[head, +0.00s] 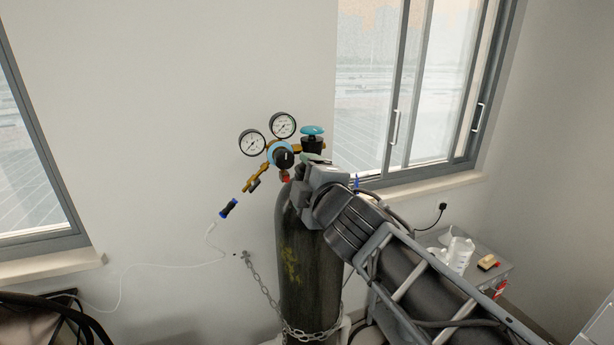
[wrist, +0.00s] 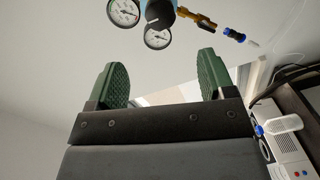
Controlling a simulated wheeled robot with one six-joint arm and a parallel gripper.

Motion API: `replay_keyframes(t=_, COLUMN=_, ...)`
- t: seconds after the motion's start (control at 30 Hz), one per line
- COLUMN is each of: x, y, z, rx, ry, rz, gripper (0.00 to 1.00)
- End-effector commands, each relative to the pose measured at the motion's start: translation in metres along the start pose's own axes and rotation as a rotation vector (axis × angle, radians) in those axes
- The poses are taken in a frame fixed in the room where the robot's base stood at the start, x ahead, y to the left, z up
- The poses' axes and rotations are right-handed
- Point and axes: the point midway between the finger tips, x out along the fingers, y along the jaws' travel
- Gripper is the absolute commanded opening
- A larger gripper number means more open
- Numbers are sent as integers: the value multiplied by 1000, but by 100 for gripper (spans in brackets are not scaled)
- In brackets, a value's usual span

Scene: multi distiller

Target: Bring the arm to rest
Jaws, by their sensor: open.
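My gripper (wrist: 160,82) shows in the wrist view with its two green fingers wide apart and nothing between them. In the head view my arm reaches in from the lower right, and its end is in front of the upper part of a dark gas cylinder (head: 301,262). The fingers are mostly hidden there. A regulator with two round gauges (head: 268,135) and a blue-topped valve (head: 312,131) sits on top of the cylinder. The gauges also show at the top of the wrist view (wrist: 140,22), beyond the fingers. I cannot tell whether the gripper touches anything.
A chain (head: 266,297) runs from the wall around the cylinder. A thin hose with a blue-ended connector (head: 229,208) hangs left of it. A small table (head: 491,268) with a white jug (head: 458,254) stands at the right, partly behind my arm. Windows flank the wall.

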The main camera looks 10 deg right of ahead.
Motion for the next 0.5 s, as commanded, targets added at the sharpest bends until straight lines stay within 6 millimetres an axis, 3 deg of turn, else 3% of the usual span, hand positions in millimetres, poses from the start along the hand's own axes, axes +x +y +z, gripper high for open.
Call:
replay_keyframes(t=0.37, x=-1, y=0, z=0, rx=5, ry=0, rz=0, gripper=76)
replay_keyframes(t=0.5, x=-2, y=-14, z=16, rx=138, ry=-89, rz=-58, gripper=76)
